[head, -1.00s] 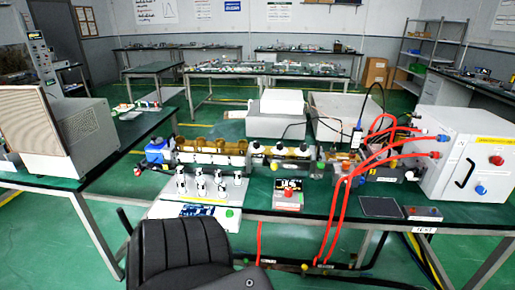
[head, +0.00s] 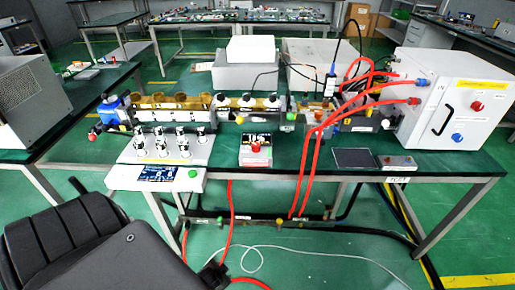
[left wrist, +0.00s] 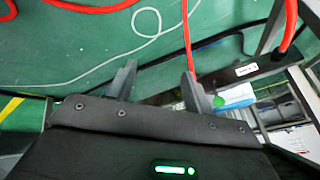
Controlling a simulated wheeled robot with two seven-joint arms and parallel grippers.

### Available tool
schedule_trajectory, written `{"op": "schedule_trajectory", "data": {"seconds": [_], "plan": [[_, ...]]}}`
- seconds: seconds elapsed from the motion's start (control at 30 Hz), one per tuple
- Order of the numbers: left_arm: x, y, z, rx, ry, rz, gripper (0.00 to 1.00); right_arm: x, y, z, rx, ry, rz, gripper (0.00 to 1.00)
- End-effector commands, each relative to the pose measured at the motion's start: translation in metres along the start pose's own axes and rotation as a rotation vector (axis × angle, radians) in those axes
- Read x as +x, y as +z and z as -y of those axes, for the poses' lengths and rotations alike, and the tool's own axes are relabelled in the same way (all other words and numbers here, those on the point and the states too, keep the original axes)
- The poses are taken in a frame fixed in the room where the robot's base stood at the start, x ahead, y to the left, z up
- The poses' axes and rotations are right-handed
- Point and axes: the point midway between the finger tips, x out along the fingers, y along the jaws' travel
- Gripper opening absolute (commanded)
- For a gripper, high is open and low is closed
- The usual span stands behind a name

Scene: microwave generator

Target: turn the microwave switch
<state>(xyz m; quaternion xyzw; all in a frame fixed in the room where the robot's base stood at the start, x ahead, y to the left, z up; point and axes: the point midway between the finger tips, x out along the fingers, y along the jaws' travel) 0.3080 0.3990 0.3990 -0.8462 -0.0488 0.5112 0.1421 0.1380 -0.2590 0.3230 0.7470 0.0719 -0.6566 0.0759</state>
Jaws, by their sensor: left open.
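A white box (head: 456,98) with a black handle stands at the right end of the bench in the head view. Its front has a red knob (head: 477,106) and a blue knob (head: 457,137). A small control box with a red button (head: 255,147) and a dark display sits mid-bench. I cannot tell which of these is the microwave switch. My left gripper (left wrist: 159,72) is open and empty in the left wrist view, with the green floor behind its fingers. My right gripper is in neither view.
Red hoses (head: 312,160) hang over the bench front, and a white cable (head: 320,252) lies on the floor. The floor at the lower right is mostly open.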

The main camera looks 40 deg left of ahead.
Motion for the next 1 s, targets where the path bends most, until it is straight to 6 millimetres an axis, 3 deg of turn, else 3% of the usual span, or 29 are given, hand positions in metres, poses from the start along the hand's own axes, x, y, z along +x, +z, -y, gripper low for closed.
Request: {"op": "schedule_trajectory", "data": {"seconds": [0.03,0.07,0.1,0.2,0.33,0.5,0.63,0.8,1.0], "plan": [[0.007,-0.054,0.029,-0.022,-0.055,-0.106,0.52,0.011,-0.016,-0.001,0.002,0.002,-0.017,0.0],[0.001,-0.085,0.044,-0.042,-0.083,-0.161,0.52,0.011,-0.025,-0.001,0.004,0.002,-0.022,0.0],[-0.011,-0.123,0.064,-0.071,-0.115,-0.235,0.52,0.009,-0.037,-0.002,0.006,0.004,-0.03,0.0],[-0.057,-0.209,0.101,-0.152,-0.163,-0.417,0.52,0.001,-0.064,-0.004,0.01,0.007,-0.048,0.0],[-0.135,-0.285,0.126,-0.257,-0.16,-0.623,0.52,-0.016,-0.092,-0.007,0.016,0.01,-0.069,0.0],[-0.212,-0.326,0.135,-0.351,-0.103,-0.781,0.52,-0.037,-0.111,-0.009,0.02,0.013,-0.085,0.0],[-0.261,-0.357,0.16,-0.402,-0.103,-0.934,0.52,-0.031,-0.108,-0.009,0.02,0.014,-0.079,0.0],[-0.285,-0.373,0.179,-0.43,-0.116,-1.029,0.52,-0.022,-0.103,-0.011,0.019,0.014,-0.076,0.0],[-0.283,-0.379,0.182,-0.431,-0.119,-1.035,0.52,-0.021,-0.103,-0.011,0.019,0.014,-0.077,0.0]]}}
